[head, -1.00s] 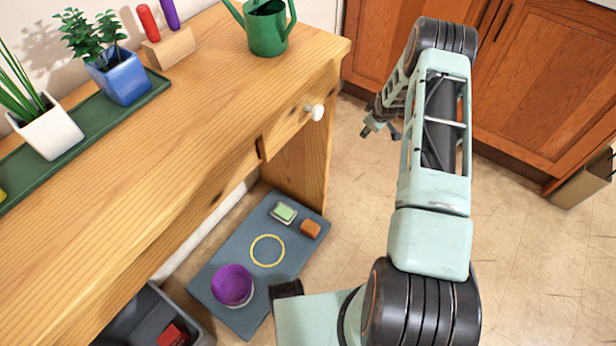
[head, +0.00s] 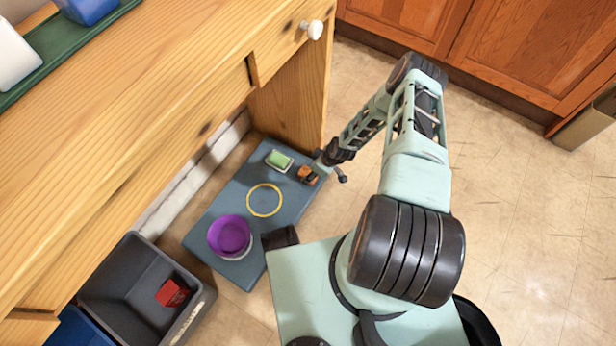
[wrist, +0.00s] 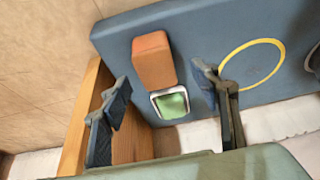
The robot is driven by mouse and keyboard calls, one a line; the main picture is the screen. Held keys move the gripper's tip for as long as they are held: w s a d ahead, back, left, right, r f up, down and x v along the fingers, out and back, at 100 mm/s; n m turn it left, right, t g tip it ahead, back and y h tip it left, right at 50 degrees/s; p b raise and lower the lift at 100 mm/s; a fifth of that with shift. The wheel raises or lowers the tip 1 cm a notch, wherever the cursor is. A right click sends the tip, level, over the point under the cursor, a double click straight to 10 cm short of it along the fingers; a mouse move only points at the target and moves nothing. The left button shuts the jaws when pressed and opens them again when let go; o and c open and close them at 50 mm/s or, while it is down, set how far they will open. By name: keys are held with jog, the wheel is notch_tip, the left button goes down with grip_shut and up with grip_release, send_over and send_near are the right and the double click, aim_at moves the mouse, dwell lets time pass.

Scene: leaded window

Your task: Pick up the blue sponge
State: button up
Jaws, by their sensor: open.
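I see no blue sponge in either view. An orange block (head: 306,175), perhaps a sponge, lies at the far right edge of the blue-grey mat or board (head: 208,215). Beside it is a green block (head: 279,158) in a small white dish. My gripper (head: 327,172) is open at the right edge of the board, near the orange block and partly overlapping it. In the wrist view, the orange block (wrist: 153,60) and the green block (wrist: 172,104) show between the two spread fingers of my gripper (wrist: 162,80). Nothing is held.
A yellow ring (head: 265,200) and a purple bowl (head: 230,235) are on the board. A dark grey bin (head: 125,275) with a red block (head: 172,292) stands lower left. The wooden desk (head: 130,120) overhangs the board's left side. Open floor lies to the right.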

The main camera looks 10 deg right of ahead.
aim_at(307, 172)
jog(key=b+x, duration=0.2)
jog(key=x, duration=0.3)
jog(key=shift+w+f+b, duration=0.15)
jog(key=shift+w+b, duration=0.15)
jog(key=shift+b, duration=0.1)
jog(key=c, duration=0.9)
jog(key=shift+r, duration=0.2)
